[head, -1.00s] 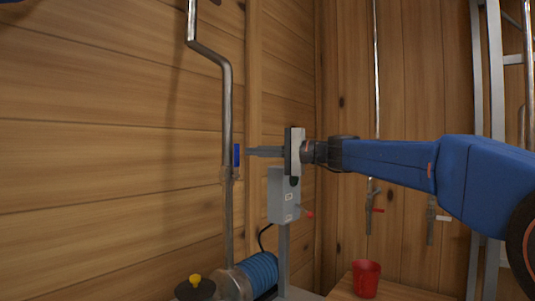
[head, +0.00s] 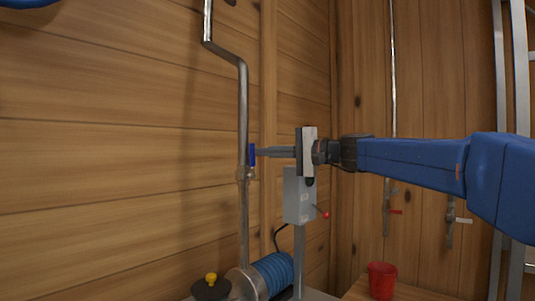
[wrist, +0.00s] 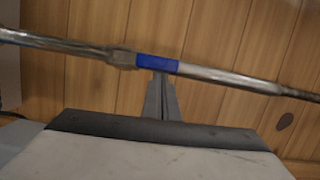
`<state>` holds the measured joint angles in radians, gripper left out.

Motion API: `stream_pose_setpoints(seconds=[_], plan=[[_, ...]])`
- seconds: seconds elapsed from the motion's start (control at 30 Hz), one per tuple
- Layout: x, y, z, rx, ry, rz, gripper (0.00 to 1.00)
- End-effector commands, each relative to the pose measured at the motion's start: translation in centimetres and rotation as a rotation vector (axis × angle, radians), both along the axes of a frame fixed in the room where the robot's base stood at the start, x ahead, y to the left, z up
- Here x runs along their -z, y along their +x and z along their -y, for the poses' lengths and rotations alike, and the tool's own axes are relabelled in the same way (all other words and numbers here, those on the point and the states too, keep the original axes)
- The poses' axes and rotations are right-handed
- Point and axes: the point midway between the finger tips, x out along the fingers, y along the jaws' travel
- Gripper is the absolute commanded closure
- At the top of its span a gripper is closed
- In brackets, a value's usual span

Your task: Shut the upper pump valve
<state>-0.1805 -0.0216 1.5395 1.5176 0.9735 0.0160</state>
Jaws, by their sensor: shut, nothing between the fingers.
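The upper pump valve has a blue handle (head: 252,155) on the upright metal pipe (head: 243,110). The handle lies upright along the pipe, just above a fitting. My gripper (head: 262,152) comes in from the right with its fingers shut and empty, tips at the handle's right side. In the wrist view, the blue handle (wrist: 157,63) lies in line with the pipe (wrist: 215,75). The gripper tips (wrist: 160,76) are just below it there; whether they touch it I cannot tell.
Below stands a grey switch box (head: 299,197) with a red-knobbed lever (head: 325,215). A pump with a blue ribbed motor (head: 272,272) sits at the pipe's foot. A red cup (head: 382,281) stands on a wooden surface. Red-handled (head: 396,212) and white-handled (head: 463,220) valves hang at the back wall.

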Motion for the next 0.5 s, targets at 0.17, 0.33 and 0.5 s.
stream_pose_setpoints(seconds=[0.17,0.33,0.5], plan=[[-0.1,-0.2,-0.2,-0.001,-0.02,0.026,1.0],[-0.3,-0.7,-0.5,-0.002,-0.064,0.081,1.0],[-0.6,-1.5,-1.1,-0.003,-0.14,0.182,1.0]])
